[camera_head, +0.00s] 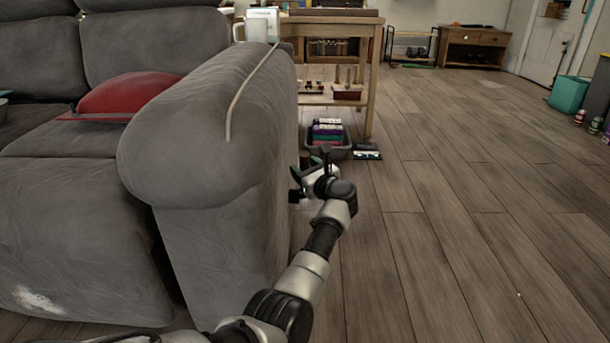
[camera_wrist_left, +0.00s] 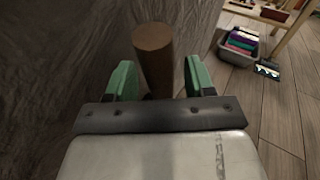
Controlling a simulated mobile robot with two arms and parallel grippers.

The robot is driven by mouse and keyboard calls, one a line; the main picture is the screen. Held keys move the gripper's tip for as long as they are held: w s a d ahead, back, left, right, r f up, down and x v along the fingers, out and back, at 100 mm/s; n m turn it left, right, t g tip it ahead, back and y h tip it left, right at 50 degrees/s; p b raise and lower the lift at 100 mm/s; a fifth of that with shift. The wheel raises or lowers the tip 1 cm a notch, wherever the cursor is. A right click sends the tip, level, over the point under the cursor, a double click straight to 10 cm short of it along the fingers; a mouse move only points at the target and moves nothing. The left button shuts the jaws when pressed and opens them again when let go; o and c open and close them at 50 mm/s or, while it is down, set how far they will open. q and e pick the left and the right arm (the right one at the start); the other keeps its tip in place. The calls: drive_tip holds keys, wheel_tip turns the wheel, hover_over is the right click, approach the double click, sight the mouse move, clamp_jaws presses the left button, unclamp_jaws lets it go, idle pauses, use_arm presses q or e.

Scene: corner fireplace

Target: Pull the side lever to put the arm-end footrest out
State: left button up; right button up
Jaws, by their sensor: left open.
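A grey sofa (camera_head: 230,120) fills the left side of the head view. Below its arm-end seat, the front panel (camera_head: 75,245) hangs upright against the sofa. My left gripper (camera_head: 303,182) is low beside the outer side of the sofa arm. In the left wrist view, a brown round-ended lever (camera_wrist_left: 153,50) stands near the grey sofa side (camera_wrist_left: 60,60). The open green-padded fingers of my left gripper (camera_wrist_left: 158,72) are on either side of it, with gaps visible. The lever is hidden in the head view. My right gripper is not seen.
A red cushion (camera_head: 130,95) lies on the sofa. The wooden floor on the right (camera_head: 460,220) is clear.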

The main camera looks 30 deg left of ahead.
use_arm(q)
drive_tip(key=shift+w+a, duration=0.1)
drive_tip(key=shift+a, duration=0.05)
drive_tip(key=shift+c, duration=0.2)
clamp_jaws()
drive_tip(key=shift+r, duration=0.1)
